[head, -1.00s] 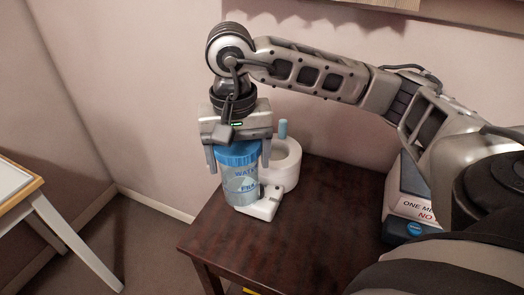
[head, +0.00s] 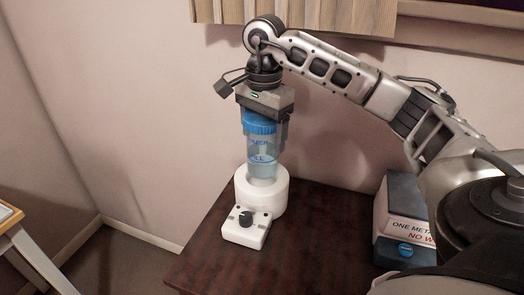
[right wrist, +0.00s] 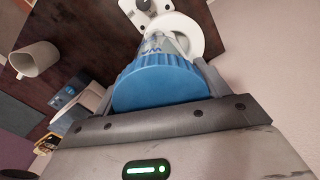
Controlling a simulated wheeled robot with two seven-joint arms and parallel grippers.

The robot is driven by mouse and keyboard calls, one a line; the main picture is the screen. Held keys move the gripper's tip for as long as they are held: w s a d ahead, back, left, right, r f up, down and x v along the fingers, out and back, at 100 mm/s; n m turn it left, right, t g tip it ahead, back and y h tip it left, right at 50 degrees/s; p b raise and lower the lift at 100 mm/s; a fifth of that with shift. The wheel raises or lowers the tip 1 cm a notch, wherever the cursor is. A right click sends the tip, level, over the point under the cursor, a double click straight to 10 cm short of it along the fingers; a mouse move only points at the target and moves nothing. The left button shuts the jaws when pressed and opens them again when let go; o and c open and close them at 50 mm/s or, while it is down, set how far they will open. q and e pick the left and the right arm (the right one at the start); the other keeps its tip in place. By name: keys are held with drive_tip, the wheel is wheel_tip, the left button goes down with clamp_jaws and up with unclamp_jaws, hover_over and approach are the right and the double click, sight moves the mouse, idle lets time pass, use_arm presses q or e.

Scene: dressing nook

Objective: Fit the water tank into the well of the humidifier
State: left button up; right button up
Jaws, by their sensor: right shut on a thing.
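The water tank (head: 262,150) is a clear cylinder with blue lettering and a ribbed blue cap. My right gripper (head: 263,128) is shut on it near the cap, and the tank stands about upright. The humidifier (head: 247,228) is white, with a round well and a low front block with a dark knob. The tank's lower end is over the well's opening; I cannot tell how far inside it sits. The right wrist view shows the cap (right wrist: 160,85) close up, with the white well ring (right wrist: 183,32) beyond. My left gripper is not in view.
The humidifier stands near the left edge of the dark wooden table (head: 310,235). A lettered box (head: 400,222) stands at the right, by my arm. A pale mug (right wrist: 36,60) shows in the right wrist view. The wall is close behind.

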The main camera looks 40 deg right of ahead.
drive_tip(key=f, duration=0.1)
drive_tip(key=w+d+f, duration=0.1)
drive_tip(key=w+f, duration=0.1)
drive_tip(key=shift+w+d+f, duration=0.2)
drive_tip(key=shift+d+f, duration=0.15)
drive_tip(key=shift+d, duration=0.05)
drive_tip(key=shift+w+d+f+p, duration=0.1)
drive_tip(key=shift+f+p, duration=0.15)
drive_tip(key=shift+f, duration=0.7)
drive_tip(key=shift+w+d+f+p, duration=0.1)
drive_tip(key=shift+f+p, duration=0.1)
drive_tip(key=shift+f, duration=0.75)
drive_tip(key=shift+f, duration=0.2)
drive_tip(key=o, duration=1.2)
drive_tip(key=shift+c, duration=0.2)
drive_tip(key=shift+r, duration=0.1)
wheel_tip(320, 180, up, 12)
drive_tip(key=shift+s+r, duration=0.1)
